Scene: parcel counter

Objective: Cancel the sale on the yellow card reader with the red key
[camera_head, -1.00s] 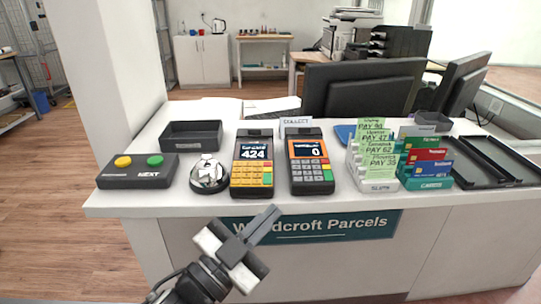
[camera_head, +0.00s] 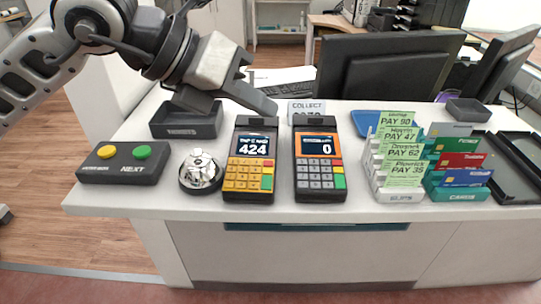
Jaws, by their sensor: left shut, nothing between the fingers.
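The yellow card reader (camera_head: 248,184) lies on the counter with 424 on its screen. Its red key (camera_head: 268,163) is at the upper right of the keypad and is uncovered. My left gripper (camera_head: 271,108) reaches in from the upper left, its fingers shut and empty. Its tips appear just above the reader's top end, in line with its right side; I cannot tell their height. An orange card reader (camera_head: 320,172) showing 0 lies close to the right. My right gripper is not in view.
A silver bell (camera_head: 201,173) and a box with yellow and green buttons (camera_head: 125,163) lie to the left. A dark tray (camera_head: 186,131) is behind the bell. Slip and card holders (camera_head: 399,195) stand right; a monitor (camera_head: 385,75) is behind.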

